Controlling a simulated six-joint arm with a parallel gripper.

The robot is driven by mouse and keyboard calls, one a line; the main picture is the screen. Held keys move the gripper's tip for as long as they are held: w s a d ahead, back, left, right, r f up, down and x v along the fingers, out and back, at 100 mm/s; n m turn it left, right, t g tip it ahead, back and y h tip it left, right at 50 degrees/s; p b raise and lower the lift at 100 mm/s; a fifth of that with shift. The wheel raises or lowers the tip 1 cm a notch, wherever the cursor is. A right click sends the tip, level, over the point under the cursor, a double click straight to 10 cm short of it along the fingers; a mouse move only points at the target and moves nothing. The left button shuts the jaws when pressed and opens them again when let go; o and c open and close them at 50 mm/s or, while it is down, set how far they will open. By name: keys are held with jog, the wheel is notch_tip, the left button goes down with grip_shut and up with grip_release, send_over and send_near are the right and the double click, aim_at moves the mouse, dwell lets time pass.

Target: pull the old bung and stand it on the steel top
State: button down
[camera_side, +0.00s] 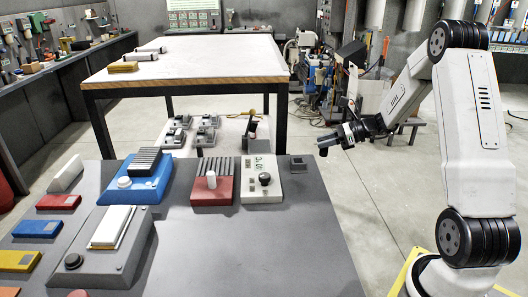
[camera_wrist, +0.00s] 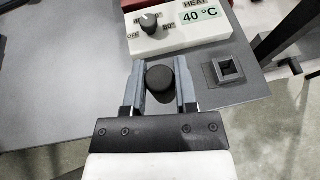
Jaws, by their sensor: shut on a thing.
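My gripper (camera_wrist: 160,75) is shut on a dark round bung (camera_wrist: 160,79), with one grey finger on each side of it. In the side view, my gripper (camera_side: 328,143) is raised, near the right edge of the grey steel top (camera_side: 265,245); the bung is too small and dark there to make out clearly. In the wrist view the bung's round top faces the camera and its lower part is hidden. The steel top also shows beneath it (camera_wrist: 60,90). A small square grey socket (camera_wrist: 230,68) has an open hole with nothing standing out of it.
A white heat unit (camera_side: 262,190) with a black knob and a 40 °C display (camera_wrist: 200,15) stands beside the socket. Red (camera_side: 213,187) and blue (camera_side: 135,180) units stand further left. The steel top's front right area is clear; floor lies beyond its right edge.

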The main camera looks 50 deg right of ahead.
dwell(0.3)
jog(key=s+a+f+n+g+y, duration=0.1)
jog(key=s+a+f+n, duration=0.1)
jog(key=a, duration=0.3)
jog(key=s+a+f+n+g+y, duration=0.2)
jog(key=s+a+f, duration=0.1)
jog(key=a, duration=0.3)
jog(key=shift+s+a, duration=0.15)
jog(key=shift+a, duration=0.1)
jog(key=shift+f, duration=0.1)
jog(key=shift+f, duration=3.3)
jog(key=shift+f, duration=0.6)
jog(key=shift+c, duration=1.6)
grip_release()
